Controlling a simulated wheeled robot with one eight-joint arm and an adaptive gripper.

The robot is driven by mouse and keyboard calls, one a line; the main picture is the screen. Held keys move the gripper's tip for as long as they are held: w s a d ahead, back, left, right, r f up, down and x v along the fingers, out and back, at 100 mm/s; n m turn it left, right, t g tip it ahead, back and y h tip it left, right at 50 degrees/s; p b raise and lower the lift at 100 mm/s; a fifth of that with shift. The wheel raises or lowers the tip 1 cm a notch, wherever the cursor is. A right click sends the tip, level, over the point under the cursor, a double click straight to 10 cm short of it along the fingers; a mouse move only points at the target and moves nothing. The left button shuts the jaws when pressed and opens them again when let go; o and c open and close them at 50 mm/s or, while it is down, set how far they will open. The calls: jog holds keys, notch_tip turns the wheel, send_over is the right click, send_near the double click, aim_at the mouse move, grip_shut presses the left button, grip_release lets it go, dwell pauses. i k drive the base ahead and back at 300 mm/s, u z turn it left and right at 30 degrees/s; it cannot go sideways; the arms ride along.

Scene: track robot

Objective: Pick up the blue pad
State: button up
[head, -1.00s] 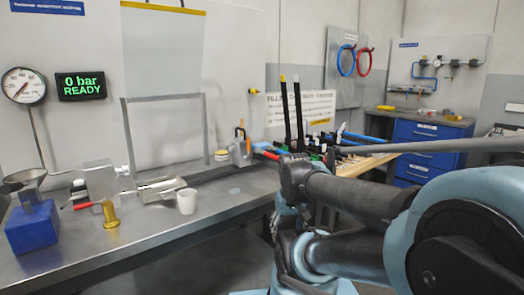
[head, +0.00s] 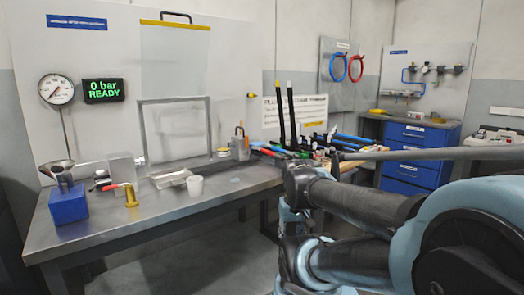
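A small flat pale-blue patch (head: 235,179), which looks like the blue pad, lies on the grey metal bench (head: 150,222) to the right of a white cup (head: 195,186). It is faint and small here. My arm reaches in from the right, and its visible links stand to the right of the patch, apart from it. My gripper's fingers cannot be made out, so I cannot see whether it is open or holds anything.
A blue block (head: 69,206) under a metal funnel, a brass piece (head: 131,196) and a clear tray (head: 171,178) stand on the bench's left. Tools and upright black rods (head: 281,118) crowd its right end. Blue drawers (head: 408,155) stand at the back right.

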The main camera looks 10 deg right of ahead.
aim_at(260, 143)
jog(key=z, duration=1.7)
jog(key=i, duration=0.75)
jog(key=u, duration=1.55)
